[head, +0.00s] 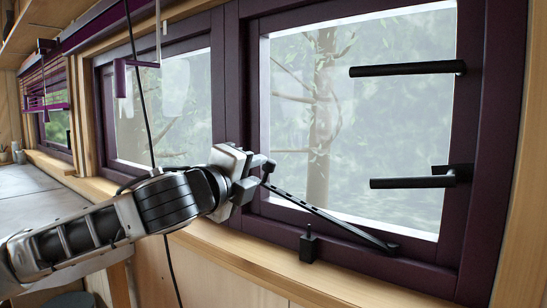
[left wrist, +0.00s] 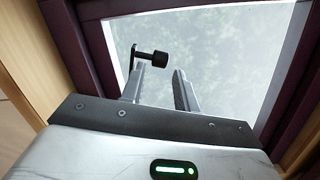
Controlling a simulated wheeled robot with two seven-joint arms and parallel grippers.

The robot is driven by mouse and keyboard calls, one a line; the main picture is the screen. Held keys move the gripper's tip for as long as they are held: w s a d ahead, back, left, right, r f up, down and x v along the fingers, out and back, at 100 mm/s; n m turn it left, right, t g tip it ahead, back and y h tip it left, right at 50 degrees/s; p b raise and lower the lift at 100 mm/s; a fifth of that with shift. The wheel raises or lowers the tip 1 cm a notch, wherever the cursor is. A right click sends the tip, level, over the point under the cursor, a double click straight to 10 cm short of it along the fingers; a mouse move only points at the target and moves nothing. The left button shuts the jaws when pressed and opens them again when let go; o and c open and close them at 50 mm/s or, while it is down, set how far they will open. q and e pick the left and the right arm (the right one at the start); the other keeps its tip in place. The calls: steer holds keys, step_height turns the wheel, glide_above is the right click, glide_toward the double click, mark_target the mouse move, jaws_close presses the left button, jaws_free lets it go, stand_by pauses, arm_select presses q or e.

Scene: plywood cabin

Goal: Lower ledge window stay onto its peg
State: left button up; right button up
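The window stay (head: 325,217) is a thin black bar with holes. It is tilted, running from its low right end on the purple window frame up to its raised left end. The black peg (head: 308,246) stands upright on a block on the lower frame, under the bar and apart from it. My left gripper (head: 264,172) is at the stay's raised end. In the left wrist view its two fingers (left wrist: 160,76) are apart, with a black knob (left wrist: 160,57) at the stay's end just beyond the fingertips. I see no clear contact. My right gripper is out of view.
Two black handles, an upper one (head: 408,69) and a lower one (head: 415,182), stick out from the right of the window. A wooden sill (head: 290,270) runs below. A grey counter (head: 35,200) is at the left. A black cable hangs by my left arm.

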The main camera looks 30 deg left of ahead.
arm_select(q)
steer(key=w+p, duration=0.1)
steer(key=w, duration=0.7)
steer(key=shift+w+a+p, duration=0.15)
steer(key=shift+a+p, duration=0.15)
steer(key=shift+a, duration=0.05)
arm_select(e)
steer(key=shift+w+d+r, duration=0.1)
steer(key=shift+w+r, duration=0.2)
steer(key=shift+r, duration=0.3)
